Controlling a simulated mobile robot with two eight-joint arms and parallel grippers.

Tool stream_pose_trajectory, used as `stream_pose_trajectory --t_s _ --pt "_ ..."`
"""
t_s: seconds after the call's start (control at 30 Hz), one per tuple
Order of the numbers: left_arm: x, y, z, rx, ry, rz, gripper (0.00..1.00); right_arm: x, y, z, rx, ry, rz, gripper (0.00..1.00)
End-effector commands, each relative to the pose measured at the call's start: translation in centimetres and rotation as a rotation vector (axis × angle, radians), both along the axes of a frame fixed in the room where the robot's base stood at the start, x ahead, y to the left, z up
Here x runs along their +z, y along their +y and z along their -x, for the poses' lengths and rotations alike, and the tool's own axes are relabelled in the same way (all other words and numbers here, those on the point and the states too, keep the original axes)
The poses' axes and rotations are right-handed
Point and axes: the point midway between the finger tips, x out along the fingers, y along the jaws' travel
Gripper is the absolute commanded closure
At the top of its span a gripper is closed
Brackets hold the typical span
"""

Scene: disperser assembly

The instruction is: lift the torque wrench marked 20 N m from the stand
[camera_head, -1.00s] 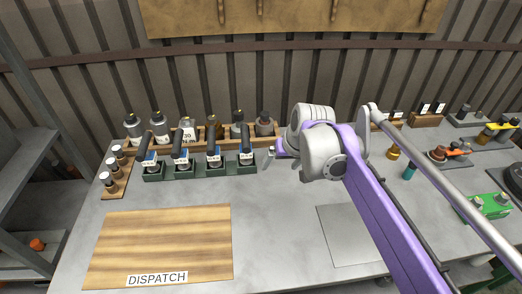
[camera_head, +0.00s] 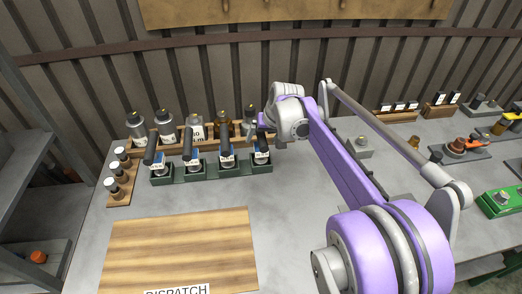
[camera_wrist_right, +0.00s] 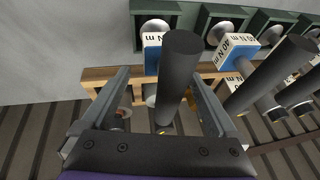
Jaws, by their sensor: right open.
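Several torque wrenches with black handles and blue-and-white labelled heads stand upright in a green stand (camera_head: 210,177) at the back left of the bench. The rightmost wrench (camera_head: 262,145) is by my right gripper (camera_head: 262,123). In the right wrist view its dark handle (camera_wrist_right: 180,70) stands between the fingers of my open right gripper (camera_wrist_right: 163,80), with a gap on either side. Its label (camera_wrist_right: 153,40) ends in "N m", but I cannot read the number surely. The neighbouring wrench (camera_wrist_right: 268,70) leans across the right of that view. My left gripper is not in view.
The wooden dispatch board (camera_head: 180,250) lies clear in front. More tools and a green box (camera_head: 500,202) are at the right.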

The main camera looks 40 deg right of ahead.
Motion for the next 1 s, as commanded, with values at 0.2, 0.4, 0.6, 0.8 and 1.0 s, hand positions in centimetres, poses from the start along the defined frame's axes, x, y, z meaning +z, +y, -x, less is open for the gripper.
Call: stream_pose_trajectory --t_s 0.2,0.4,0.6,0.8,1.0 --pt "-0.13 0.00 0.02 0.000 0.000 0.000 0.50 -1.35 -0.03 -0.62 0.000 0.000 0.000 0.06" --pt "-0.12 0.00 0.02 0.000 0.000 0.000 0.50 -1.31 -0.05 -0.59 0.000 0.001 0.001 0.11" --pt "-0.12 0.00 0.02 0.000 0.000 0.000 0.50 -1.30 -0.06 -0.58 0.000 0.001 0.001 0.47" --pt "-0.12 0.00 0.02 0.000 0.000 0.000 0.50 -1.30 -0.04 -0.57 0.000 0.000 0.000 0.83" --pt "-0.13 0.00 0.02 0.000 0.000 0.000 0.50 -1.32 0.00 -0.59 -0.001 0.001 -0.001 1.00"
